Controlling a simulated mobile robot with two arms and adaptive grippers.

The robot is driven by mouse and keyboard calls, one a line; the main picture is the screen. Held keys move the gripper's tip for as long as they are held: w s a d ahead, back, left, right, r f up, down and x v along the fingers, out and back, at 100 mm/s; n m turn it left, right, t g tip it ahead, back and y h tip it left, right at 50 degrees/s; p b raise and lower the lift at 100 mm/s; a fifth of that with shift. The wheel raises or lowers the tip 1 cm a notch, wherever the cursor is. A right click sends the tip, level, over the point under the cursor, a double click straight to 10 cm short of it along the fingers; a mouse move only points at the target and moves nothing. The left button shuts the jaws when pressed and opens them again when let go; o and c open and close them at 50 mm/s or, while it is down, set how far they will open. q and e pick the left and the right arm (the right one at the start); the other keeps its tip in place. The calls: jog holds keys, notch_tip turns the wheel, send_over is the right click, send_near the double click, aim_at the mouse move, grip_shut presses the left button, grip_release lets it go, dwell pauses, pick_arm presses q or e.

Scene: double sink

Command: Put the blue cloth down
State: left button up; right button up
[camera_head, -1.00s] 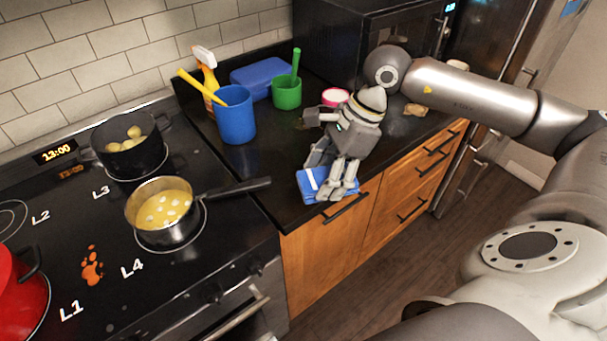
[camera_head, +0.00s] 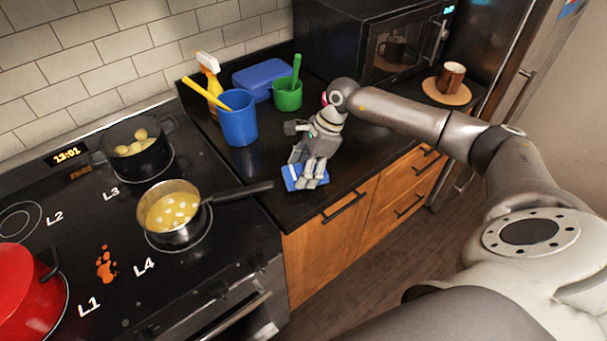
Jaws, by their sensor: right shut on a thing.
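The blue cloth (camera_head: 291,175) has a white stripe and is at the front part of the black counter, right of the stove. My right gripper (camera_head: 308,181) points down at it, with its fingertips over the cloth, and is shut on it. The fingers hide part of the cloth. I cannot tell whether the cloth touches the counter or is just above it. My left gripper is not in view.
A blue cup (camera_head: 238,119), green cup (camera_head: 287,95), blue box (camera_head: 262,77) and spray bottle (camera_head: 209,75) stand behind. A pan (camera_head: 170,210) on the stove points its handle toward the cloth. A brown mug (camera_head: 451,79) is at the right.

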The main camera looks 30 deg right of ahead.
notch_tip(320, 180, down, 3)
jog(key=shift+f+p, duration=0.1)
jog(key=shift+p, duration=0.25)
jog(key=shift+f, duration=0.1)
jog(key=o, duration=1.1)
